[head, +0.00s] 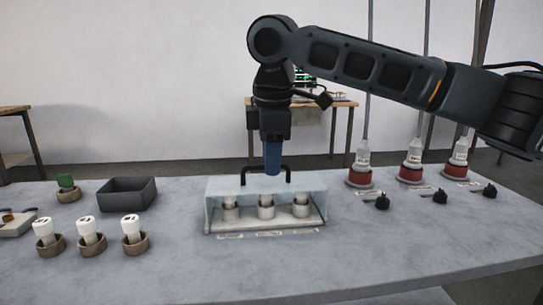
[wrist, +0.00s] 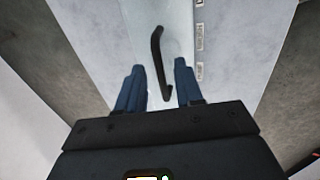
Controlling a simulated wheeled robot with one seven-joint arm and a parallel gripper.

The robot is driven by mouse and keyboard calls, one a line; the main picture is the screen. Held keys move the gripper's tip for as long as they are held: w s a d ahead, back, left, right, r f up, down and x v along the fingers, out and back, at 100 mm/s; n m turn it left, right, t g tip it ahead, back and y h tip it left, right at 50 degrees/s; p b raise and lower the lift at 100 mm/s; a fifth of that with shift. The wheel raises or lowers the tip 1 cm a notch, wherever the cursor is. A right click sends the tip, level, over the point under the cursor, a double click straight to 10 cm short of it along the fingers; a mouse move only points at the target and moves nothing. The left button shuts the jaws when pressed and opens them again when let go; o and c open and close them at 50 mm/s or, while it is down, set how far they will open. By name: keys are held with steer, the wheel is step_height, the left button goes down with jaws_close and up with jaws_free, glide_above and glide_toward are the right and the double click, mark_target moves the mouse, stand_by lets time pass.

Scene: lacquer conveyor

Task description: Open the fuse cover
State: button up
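The fuse cover (head: 225,190) is a clear, pale box on the grey table, closed over several round white fuse holders (head: 266,208). A black bar handle (head: 287,174) stands on its top; it also shows in the wrist view (wrist: 157,50). My gripper (head: 273,172) points straight down at the handle, its blue fingers at handle height. In the wrist view my gripper (wrist: 159,66) is open, with one finger on each side of the handle's near end. Gaps show between the fingers and the handle, so it is not clasped.
Several white-topped fuses (head: 87,231) stand in brown cups at the left. Red-based connectors (head: 410,172) with upright rods and small black parts (head: 440,196) are at the right. The front of the table is clear.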

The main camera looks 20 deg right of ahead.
steer(key=shift+c, duration=0.2)
jaws_close()
stand_by(1.1)
